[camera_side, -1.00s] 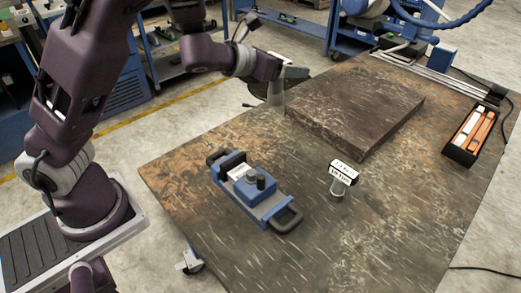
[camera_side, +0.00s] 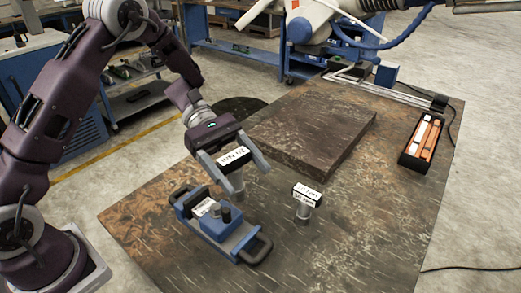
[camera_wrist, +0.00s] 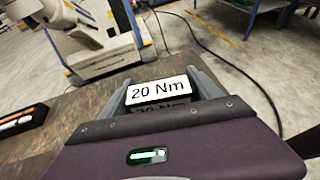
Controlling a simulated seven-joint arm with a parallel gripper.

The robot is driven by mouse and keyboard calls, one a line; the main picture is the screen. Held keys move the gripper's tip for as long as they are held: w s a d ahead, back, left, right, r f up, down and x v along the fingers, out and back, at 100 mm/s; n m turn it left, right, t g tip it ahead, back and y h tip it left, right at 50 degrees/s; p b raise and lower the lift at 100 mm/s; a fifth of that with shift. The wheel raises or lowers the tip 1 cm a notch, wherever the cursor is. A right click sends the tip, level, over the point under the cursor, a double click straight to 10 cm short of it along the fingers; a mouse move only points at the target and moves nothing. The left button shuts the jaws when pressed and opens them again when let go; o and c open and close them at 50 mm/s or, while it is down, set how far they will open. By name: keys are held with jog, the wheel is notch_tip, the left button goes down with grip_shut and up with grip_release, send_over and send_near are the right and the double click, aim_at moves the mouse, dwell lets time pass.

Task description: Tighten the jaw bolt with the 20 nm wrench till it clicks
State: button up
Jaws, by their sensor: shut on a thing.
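My gripper (camera_side: 232,158) is shut on the 20 Nm wrench (camera_side: 235,157), a block-headed tool with a white label and a metal shaft below. The wrist view shows the label "20 Nm" (camera_wrist: 158,90) between the two fingers (camera_wrist: 165,88). In the side view the wrench is roughly upright, just behind the blue vise (camera_side: 240,239). Its lower end appears apart from the vise, but its exact height is unclear. A dark round post (camera_side: 226,214) and a grey one stand on the vise; I cannot tell which is the jaw bolt.
A second labelled wrench (camera_side: 304,213) stands upright on the worn table (camera_side: 360,225), right of the vise. A thick dark slab (camera_side: 310,125) lies behind. A black tray (camera_side: 409,160) with orange and white bars sits at the far right. The front right of the table is clear.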

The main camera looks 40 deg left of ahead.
jog(key=s+a+r+m+g+y, duration=0.1)
jog(key=s+a+m+g, duration=0.2)
jog(key=a+m+g, duration=0.1)
jog(key=shift+s+a+g+y, duration=0.15)
jog(key=shift+a+g+y, duration=0.15)
jog(key=shift+a, duration=0.35)
jog(key=shift+r, duration=0.1)
jog(key=shift+f, duration=2.55)
jog(key=shift+f, duration=1.6)
jog(key=m+g+y, duration=0.3)
jog(key=m, duration=0.1)
jog(key=shift+s+a+g, duration=0.3)
